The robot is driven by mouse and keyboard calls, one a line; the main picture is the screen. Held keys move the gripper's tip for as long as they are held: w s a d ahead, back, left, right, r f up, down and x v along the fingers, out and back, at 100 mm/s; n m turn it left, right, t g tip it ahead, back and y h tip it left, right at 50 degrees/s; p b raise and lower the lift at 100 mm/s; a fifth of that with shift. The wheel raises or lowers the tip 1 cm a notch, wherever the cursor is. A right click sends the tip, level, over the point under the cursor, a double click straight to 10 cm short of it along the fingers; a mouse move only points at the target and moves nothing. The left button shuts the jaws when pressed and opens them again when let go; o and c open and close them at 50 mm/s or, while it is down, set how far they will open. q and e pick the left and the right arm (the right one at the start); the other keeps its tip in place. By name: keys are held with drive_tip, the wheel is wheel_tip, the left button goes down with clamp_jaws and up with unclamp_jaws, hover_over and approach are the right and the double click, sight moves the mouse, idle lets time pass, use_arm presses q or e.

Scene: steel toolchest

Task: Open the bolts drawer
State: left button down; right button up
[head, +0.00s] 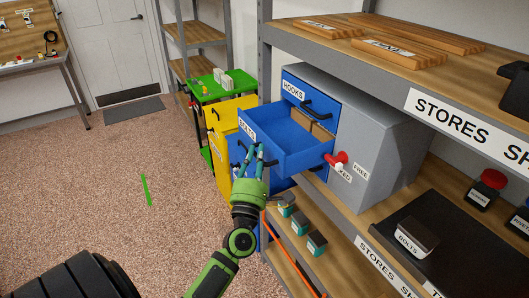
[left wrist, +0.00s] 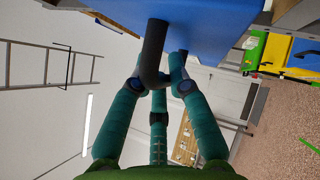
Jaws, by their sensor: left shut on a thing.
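The blue bolts drawer (head: 290,150), labelled BOLTS on its front, stands pulled well out of the grey steel toolchest (head: 375,125). Brown block-like things show at the back inside it. My left gripper (head: 253,155) is at the drawer's front face. In the left wrist view, its teal fingers close around the black handle (left wrist: 154,45) on the blue front (left wrist: 215,25). The head view mostly hides the handle behind the fingers. My right gripper is not in view.
Above is the shut blue HOOKS drawer (head: 311,92). A red knob (head: 338,160) sits by the open drawer's right side. Shelf uprights (head: 264,50) stand close behind. Open floor (head: 90,180) lies left of the gripper.

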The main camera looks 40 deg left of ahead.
use_arm(q)
drive_tip(key=shift+s+a, duration=0.1)
drive_tip(key=shift+s, duration=0.2)
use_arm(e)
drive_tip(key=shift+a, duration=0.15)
use_arm(q)
drive_tip(key=shift+w, duration=0.1)
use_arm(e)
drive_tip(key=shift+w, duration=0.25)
use_arm(q)
drive_tip(key=c, duration=1.1)
unclamp_jaws()
drive_tip(key=shift+c, duration=0.2)
drive_tip(key=v, duration=1.2)
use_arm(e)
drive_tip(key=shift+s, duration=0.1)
